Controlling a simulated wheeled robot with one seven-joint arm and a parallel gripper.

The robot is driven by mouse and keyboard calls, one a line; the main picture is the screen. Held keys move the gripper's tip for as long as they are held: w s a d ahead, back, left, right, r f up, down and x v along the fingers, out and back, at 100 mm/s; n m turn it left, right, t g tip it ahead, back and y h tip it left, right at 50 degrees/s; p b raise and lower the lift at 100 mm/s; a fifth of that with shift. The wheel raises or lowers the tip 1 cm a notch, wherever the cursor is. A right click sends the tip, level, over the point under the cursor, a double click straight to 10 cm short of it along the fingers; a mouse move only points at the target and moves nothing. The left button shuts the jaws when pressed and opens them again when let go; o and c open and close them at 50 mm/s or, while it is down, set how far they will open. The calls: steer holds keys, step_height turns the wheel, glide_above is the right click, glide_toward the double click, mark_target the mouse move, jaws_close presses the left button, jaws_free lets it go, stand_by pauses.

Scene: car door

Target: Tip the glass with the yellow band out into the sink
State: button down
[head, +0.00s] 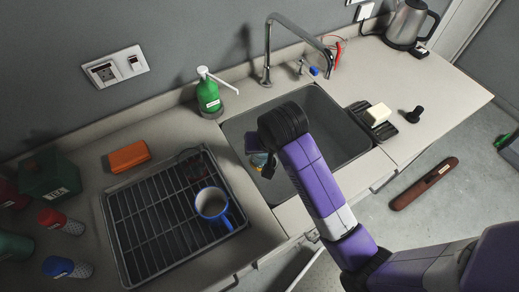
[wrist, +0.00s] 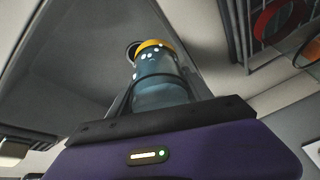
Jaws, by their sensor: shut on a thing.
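The glass with the yellow band (wrist: 158,80) shows in the wrist view, bluish and clear with pale dots and the yellow band near its far end. My gripper (wrist: 160,98) is shut on it, with a finger on either side. My gripper (head: 262,165) is over the left part of the grey sink (head: 330,122). The glass looks tilted in the wrist view; I cannot tell whether anything is in it.
A drying rack (head: 150,232) with a blue mug (head: 212,204) stands left of the sink. A green soap bottle (head: 208,95) and the tall tap (head: 267,50) stand behind it. A soap block (head: 377,114) lies on a black tray to the right.

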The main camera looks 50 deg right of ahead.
steer(key=shift+s+d+r+y, duration=0.15)
steer(key=shift+d+y, duration=0.1)
steer(key=shift+y, duration=0.05)
steer(key=shift+s+d+f+m+t+y, duration=0.1)
steer(key=shift+d+f+m+t+y, duration=0.1)
steer(key=shift+f+t+y, duration=0.25)
steer(key=shift+s+d+f+m+t+y, duration=0.15)
steer(key=shift+f+y, duration=0.1)
steer(key=shift+f, duration=0.4)
steer(key=f+y, duration=0.1)
steer(key=d+f+t, duration=0.1)
steer(key=f, duration=0.1)
steer(key=d+f+y, duration=0.1)
steer(key=shift+s+f+m+t+y, duration=0.25)
steer(key=shift+s+f+t+y, duration=0.05)
stand_by(0.5)
step_height(320, 180, up, 6)
steer(key=m+t+y+b, duration=0.3)
steer(key=t+y+b, duration=0.1)
steer(key=t+y, duration=0.3)
steer(key=shift+d+y, duration=0.15)
steer(key=shift+y, duration=0.15)
stand_by(1.4)
